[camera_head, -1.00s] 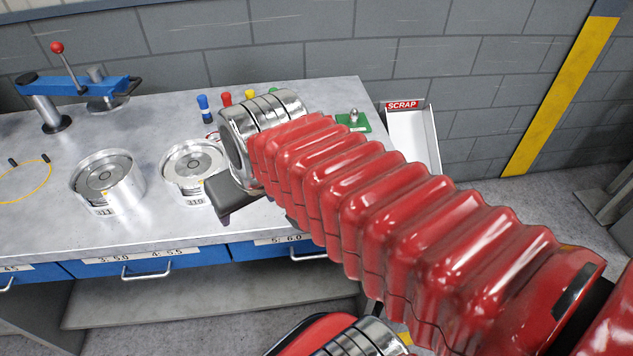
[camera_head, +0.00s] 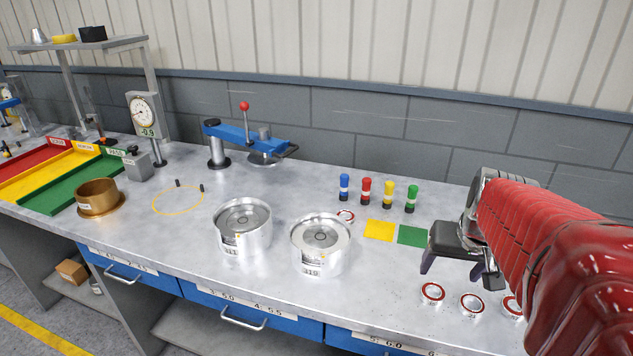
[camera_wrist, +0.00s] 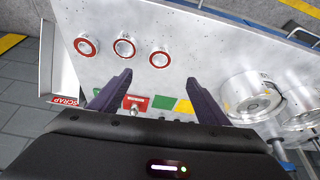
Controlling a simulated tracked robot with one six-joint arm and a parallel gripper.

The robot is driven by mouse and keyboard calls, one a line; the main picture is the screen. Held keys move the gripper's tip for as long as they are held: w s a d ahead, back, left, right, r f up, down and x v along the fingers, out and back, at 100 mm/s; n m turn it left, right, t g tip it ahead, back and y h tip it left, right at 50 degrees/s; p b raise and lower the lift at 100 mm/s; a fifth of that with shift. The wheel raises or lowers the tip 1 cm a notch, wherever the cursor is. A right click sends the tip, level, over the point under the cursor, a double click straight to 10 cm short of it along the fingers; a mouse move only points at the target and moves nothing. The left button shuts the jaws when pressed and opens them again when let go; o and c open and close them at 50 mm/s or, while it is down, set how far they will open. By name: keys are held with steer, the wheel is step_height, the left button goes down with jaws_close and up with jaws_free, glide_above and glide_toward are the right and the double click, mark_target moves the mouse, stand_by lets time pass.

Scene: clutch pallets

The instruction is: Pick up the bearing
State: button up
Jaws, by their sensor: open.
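Three bearings, small metal rings with red faces, lie in a row near the table's front edge: a left one (camera_head: 433,293), a middle one (camera_head: 471,305) and a right one (camera_head: 512,307) partly behind my arm. The wrist view shows three such rings (camera_wrist: 87,46) (camera_wrist: 124,47) (camera_wrist: 159,58) beyond my fingertips. I cannot tell which one the task means. My gripper (camera_head: 458,272) is open and empty, above the table behind the row; its spread fingers (camera_wrist: 159,80) show in the wrist view.
Two metal housings (camera_head: 243,229) (camera_head: 321,245) stand left of my gripper. Several coloured posts (camera_head: 366,191) stand behind yellow (camera_head: 380,230) and green (camera_head: 413,236) squares. A blue lever press (camera_head: 240,135) stands farther back. A scrap bin (camera_wrist: 62,78) is beside the table.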

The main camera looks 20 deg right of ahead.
steer(key=shift+f, duration=0.1)
glide_toward(432, 296)
steer(key=shift+w+d+f, duration=0.15)
steer(key=shift+w+f, duration=0.15)
steer(key=shift+f, duration=0.05)
steer(key=shift+f, duration=0.1)
stand_by(0.4)
steer(key=shift+x, duration=2.55)
steer(key=shift+s, duration=0.1)
steer(key=shift+c, duration=0.4)
steer(key=c, duration=1.2)
